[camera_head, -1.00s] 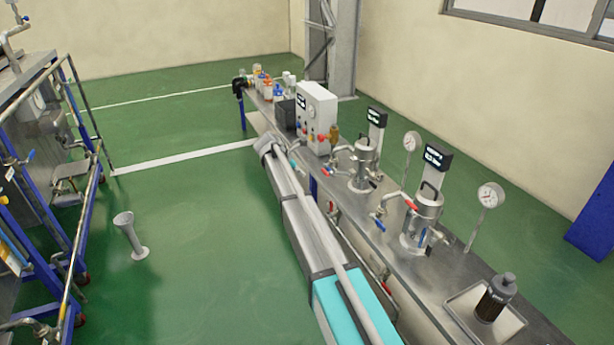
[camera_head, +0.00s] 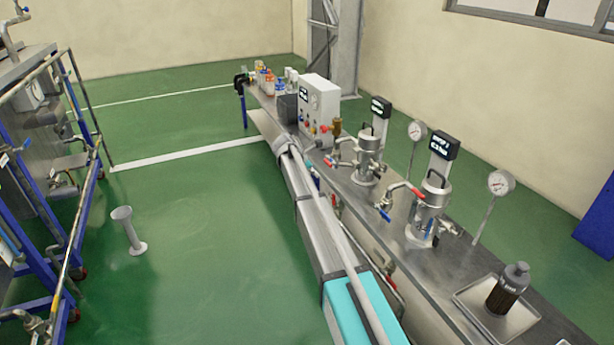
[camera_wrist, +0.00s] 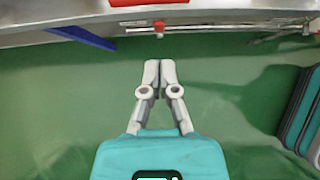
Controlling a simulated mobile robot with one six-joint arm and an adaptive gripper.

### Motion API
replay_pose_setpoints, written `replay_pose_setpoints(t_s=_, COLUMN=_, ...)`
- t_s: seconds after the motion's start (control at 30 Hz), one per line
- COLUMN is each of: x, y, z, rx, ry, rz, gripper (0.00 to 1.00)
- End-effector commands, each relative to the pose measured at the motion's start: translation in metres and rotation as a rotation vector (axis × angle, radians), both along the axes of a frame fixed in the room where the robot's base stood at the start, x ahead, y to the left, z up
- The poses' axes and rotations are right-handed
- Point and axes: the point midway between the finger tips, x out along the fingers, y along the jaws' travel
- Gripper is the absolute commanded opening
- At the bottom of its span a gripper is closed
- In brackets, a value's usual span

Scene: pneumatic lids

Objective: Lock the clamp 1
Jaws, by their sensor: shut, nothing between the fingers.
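Two lidded steel vessels stand on the bench: a farther one (camera_head: 367,167) and a nearer one (camera_head: 428,212), each with a black handle on top. A red-handled valve and a blue lever sit at the left of the nearer vessel. The clamps are too small to tell apart in the head view, and I cannot tell which is clamp 1. My gripper (camera_wrist: 160,66) is shut and empty in the wrist view, over green floor beside the bench edge and touching nothing. In the head view my arm reaches along the bench's left side; the fingers cannot be made out there.
The steel bench (camera_head: 400,235) carries a white control box (camera_head: 319,103), two gauges on stems (camera_head: 501,183) and a dark bottle (camera_head: 508,290) in a tray. A rail with a red valve (camera_wrist: 158,26) runs below its edge. Open floor (camera_head: 200,235) lies left, with a pale stand (camera_head: 128,230).

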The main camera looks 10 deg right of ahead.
Motion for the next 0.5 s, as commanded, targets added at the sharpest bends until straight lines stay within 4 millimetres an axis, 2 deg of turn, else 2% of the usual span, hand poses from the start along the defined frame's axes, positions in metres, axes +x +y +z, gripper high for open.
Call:
replay_pose_setpoints(t_s=0.03, x=0.001, y=-0.003, z=-0.006, rx=0.0, ry=0.0, rz=0.0, gripper=0.0)
replay_pose_setpoints(t_s=0.27, x=0.004, y=-0.011, z=-0.016, rx=0.0, ry=0.001, rz=0.001, gripper=0.0)
replay_pose_setpoints(t_s=0.3, x=0.004, y=-0.012, z=-0.008, rx=0.0, ry=0.001, rz=0.001, gripper=0.0)
replay_pose_setpoints(t_s=0.5, x=0.006, y=-0.018, z=0.004, rx=0.0, ry=0.0, rz=0.0, gripper=0.0)
